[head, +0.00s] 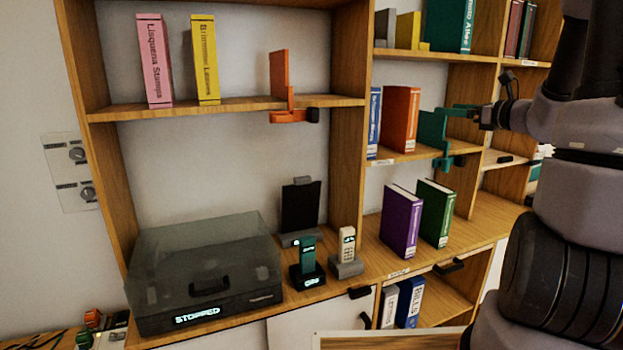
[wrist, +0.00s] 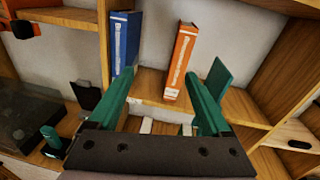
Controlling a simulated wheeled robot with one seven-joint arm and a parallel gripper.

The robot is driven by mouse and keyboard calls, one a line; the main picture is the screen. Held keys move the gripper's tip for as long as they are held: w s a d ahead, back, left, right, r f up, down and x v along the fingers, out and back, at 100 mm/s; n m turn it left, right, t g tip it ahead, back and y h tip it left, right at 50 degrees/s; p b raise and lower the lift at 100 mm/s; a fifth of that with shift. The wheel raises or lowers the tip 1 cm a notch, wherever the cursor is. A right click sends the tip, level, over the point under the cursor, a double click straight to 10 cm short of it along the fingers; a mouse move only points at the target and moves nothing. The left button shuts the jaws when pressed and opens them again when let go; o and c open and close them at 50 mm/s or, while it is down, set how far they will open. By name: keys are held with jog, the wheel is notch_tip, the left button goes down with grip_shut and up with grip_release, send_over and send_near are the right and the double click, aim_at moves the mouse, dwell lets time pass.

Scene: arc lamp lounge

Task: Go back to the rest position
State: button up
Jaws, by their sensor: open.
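My gripper (wrist: 160,76) has two green fingers that stand apart with nothing between them. In the wrist view they point toward the middle shelf, with an orange book (wrist: 180,62) and a blue book (wrist: 126,42) beyond them. A teal bookend (wrist: 218,76) stands to the right of the orange book. In the head view my arm reaches in from the right, and its end is close to the teal bookend (head: 432,130). The green fingers and the bookend overlap there, so I cannot tell whether they touch.
A wooden shelf unit (head: 230,106) fills the view. An orange bookend (head: 280,75) stands on its upper left shelf. Purple (head: 401,222) and green (head: 435,212) books stand below my arm. A lidded turntable (head: 200,270) and two handsets sit at lower left.

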jog(key=s+a+r+n+g+y, duration=0.1)
jog(key=s+a+n+g+y, duration=0.1)
jog(key=s+a+n+g, duration=0.95)
jog(key=s+r+n+t+h, duration=0.1)
jog(key=s+n+t+h, duration=0.2)
jog(key=s+n+h, duration=0.5)
jog(key=s+a+n, duration=0.1)
jog(key=s+n, duration=0.5)
jog(key=shift+s, duration=0.2)
